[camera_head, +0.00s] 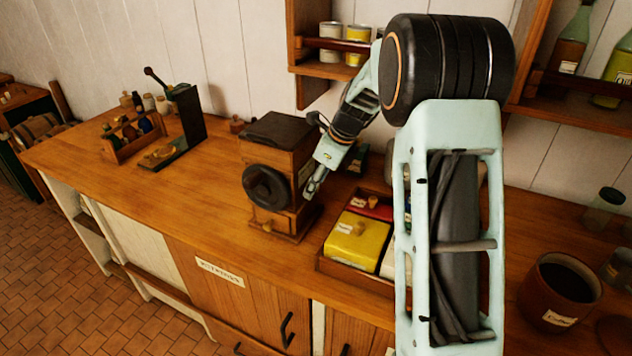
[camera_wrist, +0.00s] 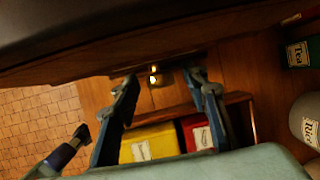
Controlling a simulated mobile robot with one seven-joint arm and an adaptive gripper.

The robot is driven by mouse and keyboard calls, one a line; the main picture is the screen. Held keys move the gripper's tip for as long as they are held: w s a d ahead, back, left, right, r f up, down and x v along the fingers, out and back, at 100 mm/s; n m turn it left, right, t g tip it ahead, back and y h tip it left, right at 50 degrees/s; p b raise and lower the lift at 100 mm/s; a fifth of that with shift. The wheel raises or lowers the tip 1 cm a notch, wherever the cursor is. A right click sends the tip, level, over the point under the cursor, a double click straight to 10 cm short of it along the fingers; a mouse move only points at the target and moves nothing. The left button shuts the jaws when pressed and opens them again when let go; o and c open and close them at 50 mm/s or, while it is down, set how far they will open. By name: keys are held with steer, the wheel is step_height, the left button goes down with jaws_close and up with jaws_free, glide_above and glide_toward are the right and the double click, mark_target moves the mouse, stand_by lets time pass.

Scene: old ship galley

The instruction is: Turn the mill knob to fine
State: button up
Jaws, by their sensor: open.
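The mill (camera_head: 288,150) is a brown wooden box with a dark top, standing on the counter. Its knob (camera_head: 266,188) is a round black disc on the front face. I cannot read its setting. My gripper (camera_head: 311,187) is at the mill's right side, pointing down, with the knob around the corner to its left. In the wrist view my gripper (camera_wrist: 162,82) has its two fingers spread with nothing held between them. A dark brown body, probably the mill, fills the top of that view, and a small shiny fitting shows beyond the fingertips. The knob is not clearly visible there.
A wooden crate (camera_head: 330,266) with a yellow tin (camera_head: 357,243) and a red tin (camera_head: 372,207) stands close right of the mill. A bottle rack (camera_head: 130,143) is to the left. Shelves hang above; a brown pot (camera_head: 555,298) stands far right.

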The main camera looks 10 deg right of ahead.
steer(key=shift+c, duration=0.5)
jaws_close()
